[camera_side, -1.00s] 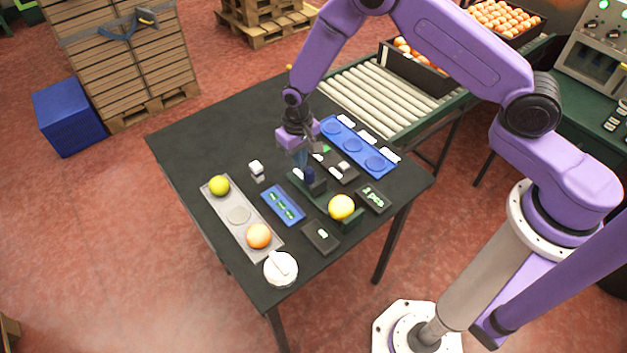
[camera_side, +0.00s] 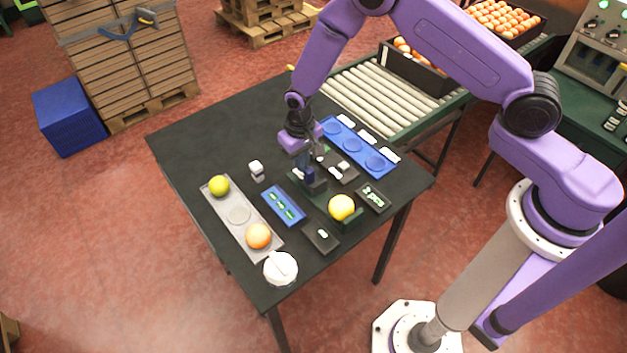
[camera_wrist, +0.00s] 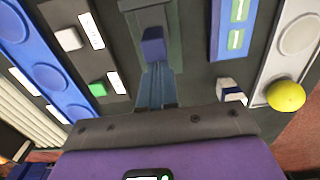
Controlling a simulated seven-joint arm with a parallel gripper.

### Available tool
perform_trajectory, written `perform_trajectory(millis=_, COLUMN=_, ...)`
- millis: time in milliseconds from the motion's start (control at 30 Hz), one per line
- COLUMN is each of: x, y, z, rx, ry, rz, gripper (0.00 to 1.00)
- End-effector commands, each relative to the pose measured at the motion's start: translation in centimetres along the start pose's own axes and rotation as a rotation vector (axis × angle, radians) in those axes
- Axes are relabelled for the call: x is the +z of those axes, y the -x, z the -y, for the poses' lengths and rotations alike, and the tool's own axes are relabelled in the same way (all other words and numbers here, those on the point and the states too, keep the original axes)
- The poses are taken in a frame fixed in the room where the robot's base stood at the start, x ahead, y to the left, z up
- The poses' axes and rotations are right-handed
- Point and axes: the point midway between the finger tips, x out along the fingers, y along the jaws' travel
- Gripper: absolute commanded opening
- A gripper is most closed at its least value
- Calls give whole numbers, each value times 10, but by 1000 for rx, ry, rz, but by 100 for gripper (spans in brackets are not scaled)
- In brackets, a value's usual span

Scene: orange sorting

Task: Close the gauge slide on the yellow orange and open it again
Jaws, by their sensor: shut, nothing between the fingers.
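The gauge slide (camera_side: 316,188) is a dark block on a dark green base on the black table. A blue knob (camera_wrist: 153,46) stands up from it. The yellow orange (camera_side: 341,207) rests at the other end of the gauge, with a gap between it and the slide. My gripper (camera_side: 306,172) points down just behind the slide, its fingers shut and empty. In the wrist view the shut fingertips (camera_wrist: 157,72) are right at the knob; I cannot tell whether they touch it. The orange is outside the wrist view.
A grey tray (camera_side: 226,208) holds a yellow-green fruit (camera_side: 219,185) and an orange (camera_side: 258,236). A blue three-recess tray (camera_side: 345,136), a label display (camera_side: 374,199), a blue panel (camera_side: 283,205), a dark switch box (camera_side: 321,237) and a white round dial (camera_side: 280,268) stand close by.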

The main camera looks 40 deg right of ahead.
Motion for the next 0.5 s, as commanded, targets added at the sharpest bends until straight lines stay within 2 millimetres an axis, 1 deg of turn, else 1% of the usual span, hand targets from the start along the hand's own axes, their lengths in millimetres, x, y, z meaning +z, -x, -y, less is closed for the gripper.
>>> perform_trajectory(millis=500, x=14, y=0, z=0, rx=0, ry=2, rz=1, gripper=0)
